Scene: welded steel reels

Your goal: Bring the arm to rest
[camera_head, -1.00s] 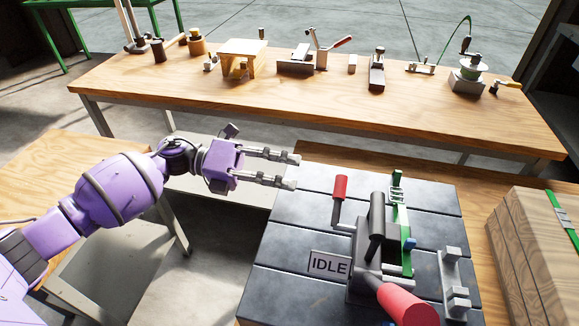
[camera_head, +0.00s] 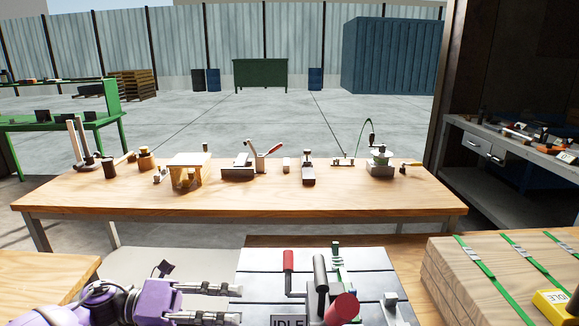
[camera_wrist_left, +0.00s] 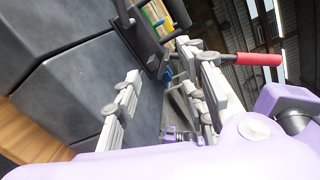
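My left arm comes in from the lower left of the head view, purple with a grey two-finger gripper (camera_head: 238,303). The fingers point right, stand apart, and hold nothing between them. They are at the left edge of the dark slotted plate (camera_head: 257,265). In the left wrist view the gripper's fingers (camera_wrist_left: 165,95) are also spread, with the dark plate (camera_wrist_left: 60,85) beyond them. A clamp device with a red-handled lever (camera_head: 288,261), a black handle (camera_head: 320,272) and a red knob (camera_head: 342,308) stands on the plate, right of the gripper. My right gripper does not show.
Strapped timber (camera_head: 490,270) lies at right. A long wooden bench (camera_head: 240,205) with several tools stands behind. A wooden table (camera_head: 40,275) is at left. Open floor lies beyond the bench.

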